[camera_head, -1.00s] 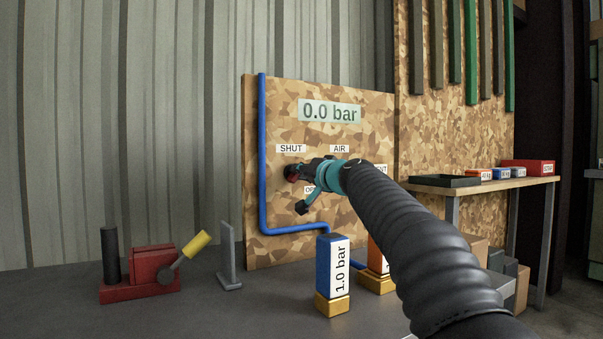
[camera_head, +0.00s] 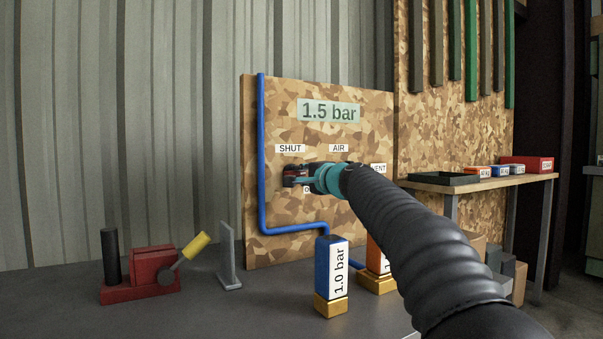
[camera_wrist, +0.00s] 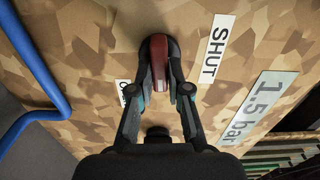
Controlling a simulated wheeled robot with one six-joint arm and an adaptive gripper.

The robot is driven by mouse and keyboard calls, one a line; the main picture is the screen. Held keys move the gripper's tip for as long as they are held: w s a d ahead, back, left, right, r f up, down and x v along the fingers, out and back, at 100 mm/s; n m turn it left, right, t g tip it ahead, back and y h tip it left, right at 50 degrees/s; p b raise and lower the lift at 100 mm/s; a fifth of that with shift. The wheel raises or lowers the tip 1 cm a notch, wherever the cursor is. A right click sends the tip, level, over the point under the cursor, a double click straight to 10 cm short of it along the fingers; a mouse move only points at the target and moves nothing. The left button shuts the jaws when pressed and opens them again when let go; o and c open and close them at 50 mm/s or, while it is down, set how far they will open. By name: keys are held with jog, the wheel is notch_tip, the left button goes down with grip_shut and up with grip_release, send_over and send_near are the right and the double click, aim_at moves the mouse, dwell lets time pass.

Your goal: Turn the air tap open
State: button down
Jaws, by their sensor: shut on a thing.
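The air tap is on the camouflage-patterned board, below the SHUT label (camera_head: 290,148) and the AIR label (camera_head: 339,148). Its red handle (camera_wrist: 158,62) lies between the fingers of my gripper (camera_wrist: 159,55) in the wrist view. My gripper (camera_head: 292,175) is shut on the handle at the board, and hides most of the tap in the head view. The OPEN label is mostly covered by my gripper. The display (camera_head: 329,111) reads 1.5 bar.
A blue pipe (camera_head: 262,160) runs down the board's left side to a blue block marked 1.0 bar (camera_head: 331,270). An orange block (camera_head: 375,262) stands beside it. A red device with a yellow-ended lever (camera_head: 153,265) and a grey upright plate (camera_head: 228,255) stand on the left.

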jog(key=shift+m, duration=0.5)
jog(key=c, duration=1.1)
grip_release()
jog(key=v, duration=1.2)
jog(key=shift+w, duration=0.1)
jog(key=shift+d, duration=0.15)
